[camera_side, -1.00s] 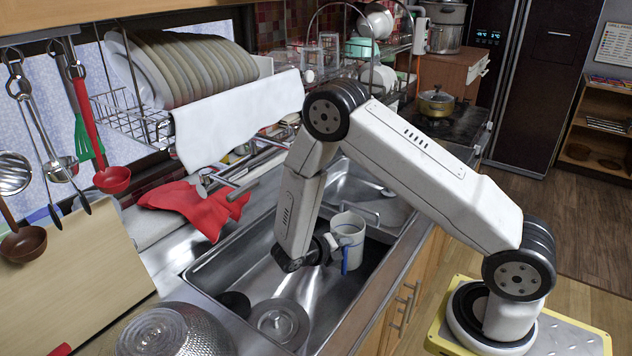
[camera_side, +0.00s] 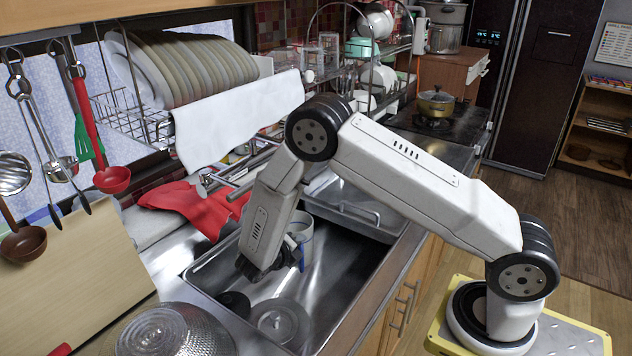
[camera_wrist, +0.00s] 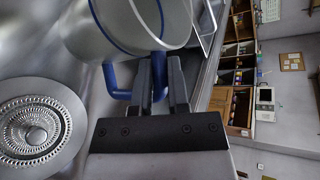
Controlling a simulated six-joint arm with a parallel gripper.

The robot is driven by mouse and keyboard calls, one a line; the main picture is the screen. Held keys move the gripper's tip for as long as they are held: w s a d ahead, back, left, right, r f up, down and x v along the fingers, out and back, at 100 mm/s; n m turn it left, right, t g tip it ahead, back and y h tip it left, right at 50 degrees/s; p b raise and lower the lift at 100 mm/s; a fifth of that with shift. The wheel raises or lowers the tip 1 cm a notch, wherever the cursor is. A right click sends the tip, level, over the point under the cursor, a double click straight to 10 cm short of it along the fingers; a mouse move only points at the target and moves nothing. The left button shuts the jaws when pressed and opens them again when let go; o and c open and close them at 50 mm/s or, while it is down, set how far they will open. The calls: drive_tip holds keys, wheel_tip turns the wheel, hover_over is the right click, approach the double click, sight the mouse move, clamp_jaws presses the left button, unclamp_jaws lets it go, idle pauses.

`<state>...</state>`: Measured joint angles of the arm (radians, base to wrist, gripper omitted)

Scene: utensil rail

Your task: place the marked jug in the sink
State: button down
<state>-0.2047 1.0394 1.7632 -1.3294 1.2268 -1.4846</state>
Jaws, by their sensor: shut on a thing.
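The jug (camera_side: 306,229) is pale with a blue rim band and a blue handle. It is inside or just above the near sink basin (camera_side: 345,262), partly hidden behind my arm in the side view. In the wrist view the jug (camera_wrist: 120,30) is close, its mouth facing the camera, with steel sink floor behind it. My gripper (camera_wrist: 160,78) is shut on the jug's blue handle (camera_wrist: 122,92). In the side view, my gripper (camera_side: 291,247) is low in the basin. I cannot tell whether the jug touches the basin floor.
A round drain strainer (camera_wrist: 35,130) lies left of the jug in the wrist view; it also shows in the side view (camera_side: 277,320). A red cloth (camera_side: 195,205) lies on the counter by the basin. A dish rack (camera_side: 125,115) with plates stands behind.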

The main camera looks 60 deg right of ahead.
sight(309, 253)
drive_tip(key=shift+f, duration=2.9)
drive_tip(key=shift+f, duration=2.2)
drive_tip(key=c, duration=0.6)
unclamp_jaws()
drive_tip(key=shift+v, duration=3.8)
drive_tip(key=shift+d, duration=0.1)
